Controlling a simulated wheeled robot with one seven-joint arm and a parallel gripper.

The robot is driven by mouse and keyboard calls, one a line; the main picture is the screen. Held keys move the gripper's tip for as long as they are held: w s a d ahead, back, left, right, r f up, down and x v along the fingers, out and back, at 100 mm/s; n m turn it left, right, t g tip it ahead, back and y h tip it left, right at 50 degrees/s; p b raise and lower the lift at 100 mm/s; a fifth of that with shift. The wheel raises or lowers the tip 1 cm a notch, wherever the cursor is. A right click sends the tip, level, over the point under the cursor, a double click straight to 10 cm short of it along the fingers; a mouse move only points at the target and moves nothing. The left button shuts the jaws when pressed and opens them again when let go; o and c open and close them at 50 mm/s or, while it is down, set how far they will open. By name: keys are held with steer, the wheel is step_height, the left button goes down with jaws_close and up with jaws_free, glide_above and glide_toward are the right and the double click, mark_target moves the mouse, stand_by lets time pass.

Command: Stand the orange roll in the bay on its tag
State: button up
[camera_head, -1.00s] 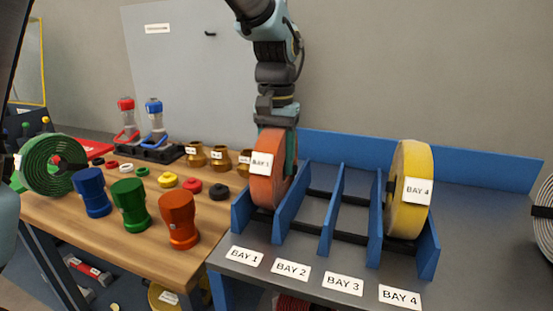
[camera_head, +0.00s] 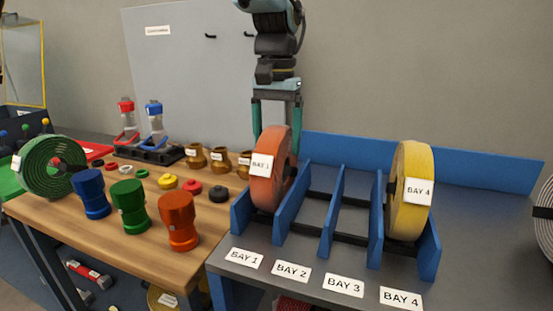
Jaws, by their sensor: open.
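The orange roll (camera_head: 268,190) stands upright between the blue dividers of the leftmost bay, behind the label BAY 1 (camera_head: 244,258). Its white tag (camera_head: 261,166) reads BAY 1. My gripper (camera_head: 276,132) is just above the roll with its fingers pointing down and spread wide, one at each side of the roll's top. It is open and holds nothing. Whether the fingers touch the roll, I cannot tell.
A yellow roll (camera_head: 411,165) tagged BAY 4 stands in the rightmost bay. The two middle bays are empty. A green roll (camera_head: 42,168) and several coloured fittings stand on the wooden table (camera_head: 130,232) at left. A blue back panel (camera_head: 470,167) runs behind the rack.

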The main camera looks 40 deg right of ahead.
step_height(320, 180, up, 7)
steer(key=shift+r, duration=0.1)
stand_by(0.7)
